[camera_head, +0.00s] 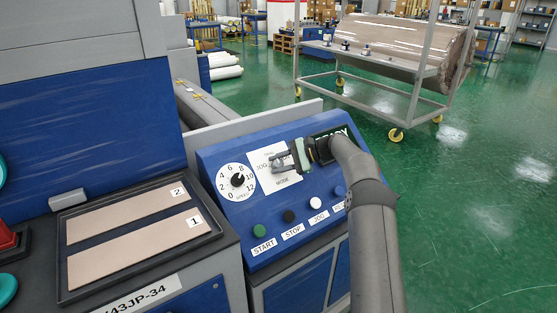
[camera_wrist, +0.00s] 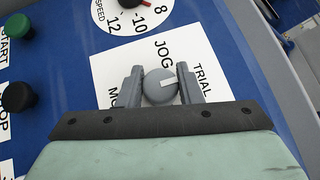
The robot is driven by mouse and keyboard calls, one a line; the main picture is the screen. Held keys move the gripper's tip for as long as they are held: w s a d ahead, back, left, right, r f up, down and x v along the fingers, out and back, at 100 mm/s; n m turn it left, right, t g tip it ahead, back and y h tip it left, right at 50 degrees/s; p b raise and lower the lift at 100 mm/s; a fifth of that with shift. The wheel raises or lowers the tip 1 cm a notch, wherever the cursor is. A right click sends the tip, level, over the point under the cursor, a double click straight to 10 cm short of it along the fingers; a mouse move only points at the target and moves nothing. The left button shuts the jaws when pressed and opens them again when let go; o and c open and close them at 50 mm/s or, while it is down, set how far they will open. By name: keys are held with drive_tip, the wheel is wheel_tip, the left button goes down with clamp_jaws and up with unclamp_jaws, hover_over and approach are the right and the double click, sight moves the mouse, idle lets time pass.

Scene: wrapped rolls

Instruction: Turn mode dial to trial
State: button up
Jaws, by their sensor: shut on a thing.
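The mode dial (camera_wrist: 155,92) is a round grey knob with a white pointer mark on a white label plate (camera_wrist: 110,67). In the wrist view the pointer faces right, toward the word TRIAL (camera_wrist: 203,80); the word JOG (camera_wrist: 163,50) is above the dial. My gripper (camera_wrist: 160,86) is shut on the dial, one grey finger on each side. In the head view my gripper (camera_head: 286,162) is at the label plate on the blue panel (camera_head: 222,155) and hides the dial and part of the lettering.
The speed dial (camera_head: 237,181) is left of the mode plate. The green START button (camera_head: 260,231), black STOP button (camera_head: 289,216) and white JOG button (camera_head: 316,203) sit below it. A wheeled cart with a wrapped roll (camera_head: 405,45) stands behind.

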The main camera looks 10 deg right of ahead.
idle(0.4)
drive_tip(key=o, duration=1)
drive_tip(key=p+v, duration=0.8)
drive_tip(key=v, duration=0.9)
drive_tip(key=shift+s+d+r+p, duration=0.1)
drive_tip(key=shift+r+p, duration=0.1)
drive_tip(key=shift+p, duration=0.15)
